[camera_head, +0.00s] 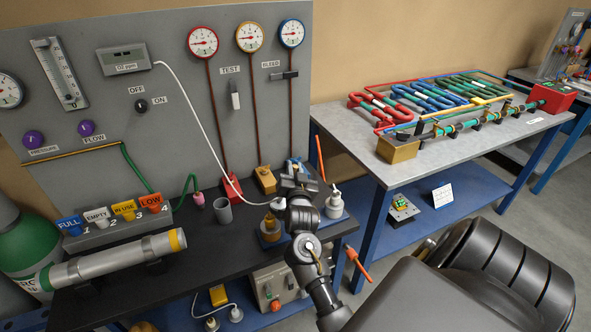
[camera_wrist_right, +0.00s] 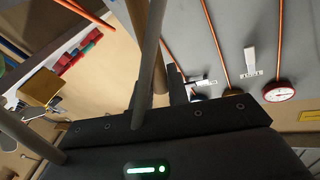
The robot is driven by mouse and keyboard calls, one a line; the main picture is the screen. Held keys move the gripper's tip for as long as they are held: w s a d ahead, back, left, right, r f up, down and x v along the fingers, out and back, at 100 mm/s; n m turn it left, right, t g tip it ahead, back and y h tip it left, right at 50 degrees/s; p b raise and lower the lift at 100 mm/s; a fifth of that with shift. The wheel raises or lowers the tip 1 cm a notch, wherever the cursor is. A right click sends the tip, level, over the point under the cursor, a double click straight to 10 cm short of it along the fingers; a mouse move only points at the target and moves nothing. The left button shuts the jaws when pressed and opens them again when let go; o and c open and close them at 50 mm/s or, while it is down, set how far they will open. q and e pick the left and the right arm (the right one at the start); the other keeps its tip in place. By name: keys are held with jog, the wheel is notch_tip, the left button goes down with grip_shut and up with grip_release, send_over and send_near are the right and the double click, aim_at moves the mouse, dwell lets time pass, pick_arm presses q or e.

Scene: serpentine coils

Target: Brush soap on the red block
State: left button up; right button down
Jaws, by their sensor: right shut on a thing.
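A red block (camera_head: 232,188) stands on the black bench at the foot of the red gauge's pipe. My right gripper (camera_head: 297,178) is over the bench, to the right of this block and apart from it. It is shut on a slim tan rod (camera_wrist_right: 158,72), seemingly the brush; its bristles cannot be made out. An orange stick (camera_head: 320,157) rises just right of the gripper. A white bottle (camera_head: 334,204), possibly the soap, stands right of the gripper. My left gripper is not in view.
A yellow block (camera_head: 264,180) and a grey cup (camera_head: 223,210) stand near the red block. A white cable crosses in front of the panel (camera_head: 180,120). A silver cylinder (camera_head: 120,258) lies front left. A grey table (camera_head: 350,142) with coloured coils stands at right.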

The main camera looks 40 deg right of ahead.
jog(key=shift+r+p, duration=3.45)
jog(key=shift+r, duration=0.05)
notch_tip(320, 180, up, 7)
jog(key=p, duration=0.4)
jog(key=s+a+f+n+t+y+b, duration=0.1)
jog(key=s+a+f+n+y+b, duration=0.1)
jog(key=a, duration=0.6)
jog(key=s+a+f+n+t+y+b, duration=0.1)
jog(key=s+a+f+n+y+b, duration=0.2)
jog(key=s+a, duration=0.6)
jog(key=s+a+f+n+t+y+b, duration=0.2)
jog(key=s+a+y, duration=0.3)
jog(key=a, duration=0.4)
jog(key=shift+s+a+f+n+y+b, duration=0.25)
jog(key=shift+s+f+n+y+b, duration=0.1)
jog(key=shift+f+y+b, duration=0.45)
